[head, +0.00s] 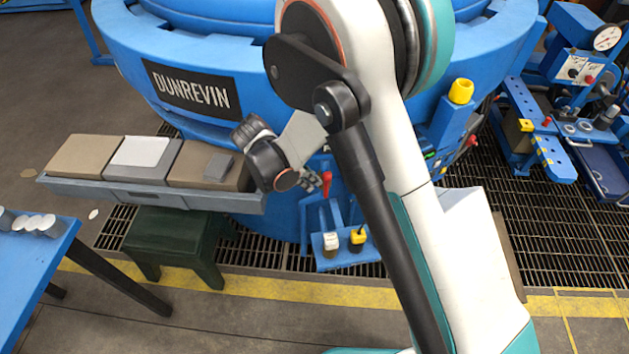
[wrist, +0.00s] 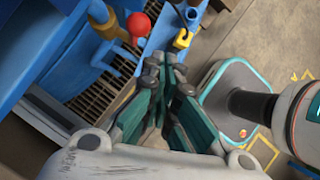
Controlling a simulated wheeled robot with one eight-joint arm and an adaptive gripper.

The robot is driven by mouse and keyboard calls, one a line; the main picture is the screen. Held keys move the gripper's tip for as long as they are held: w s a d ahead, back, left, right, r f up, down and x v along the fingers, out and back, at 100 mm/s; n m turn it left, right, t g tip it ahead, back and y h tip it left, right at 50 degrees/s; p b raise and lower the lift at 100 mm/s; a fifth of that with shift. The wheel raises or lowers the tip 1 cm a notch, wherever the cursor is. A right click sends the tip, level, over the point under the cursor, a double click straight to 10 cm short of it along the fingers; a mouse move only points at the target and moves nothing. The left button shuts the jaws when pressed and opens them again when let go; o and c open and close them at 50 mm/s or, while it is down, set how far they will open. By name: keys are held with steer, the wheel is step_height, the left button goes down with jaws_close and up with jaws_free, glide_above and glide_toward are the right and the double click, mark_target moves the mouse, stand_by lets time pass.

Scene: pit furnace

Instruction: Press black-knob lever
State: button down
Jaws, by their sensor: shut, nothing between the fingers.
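A small lever with a dark end (head: 362,229) rises from a yellow base (head: 357,241) on the blue bracket low at the furnace front. The yellow part (wrist: 182,39) also shows at the top of the wrist view; I cannot clearly make out a black knob there. A red-knobbed lever (head: 327,182) stands on the left of the same bracket, and its red ball (wrist: 137,24) shows in the wrist view. My gripper (wrist: 165,73) is shut and empty, apart from both levers in the picture. In the head view my arm partly hides it.
The blue furnace (head: 240,45) fills the back. A blue table (head: 35,260) stands front left. Floor grating and a yellow line lie before the furnace.

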steer(key=w+d+f+b, duration=0.3)
steer(key=d+f+b, duration=0.1)
steer(key=d, duration=0.3)
steer(key=shift+f, duration=0.7)
